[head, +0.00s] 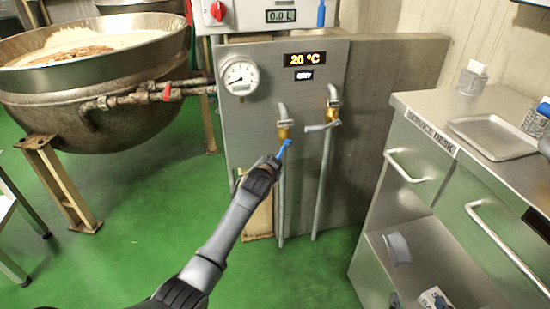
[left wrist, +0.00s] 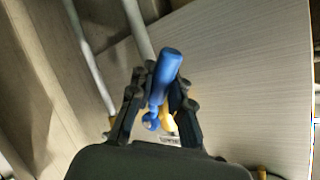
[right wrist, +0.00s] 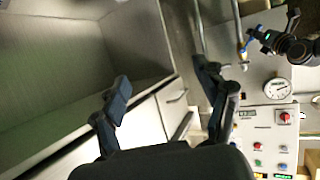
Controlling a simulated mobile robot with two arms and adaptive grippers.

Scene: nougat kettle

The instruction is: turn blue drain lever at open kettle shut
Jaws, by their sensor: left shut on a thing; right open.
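The blue lever (head: 285,148) sits by a yellow valve (head: 284,130) on the left of two pipes on the steel panel. My left gripper (head: 270,163) is on the lever. In the left wrist view the blue lever (left wrist: 164,80) stands between the closed left fingers (left wrist: 160,95), with yellow fitting behind it. The open kettle (head: 95,60), holding a pale mix, stands at the left; a red handle (head: 167,92) is on its pipe. My right gripper (right wrist: 165,80) is open and empty in the right wrist view, apart from the panel. The lever's joint is partly hidden.
A round gauge (head: 239,77) and a 20 °C display (head: 305,59) are on the panel. A second pipe valve (head: 333,108) with a grey lever is close to the right. The service desk (head: 425,130), with a tray (head: 493,136), stands at the right. Green floor is clear between.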

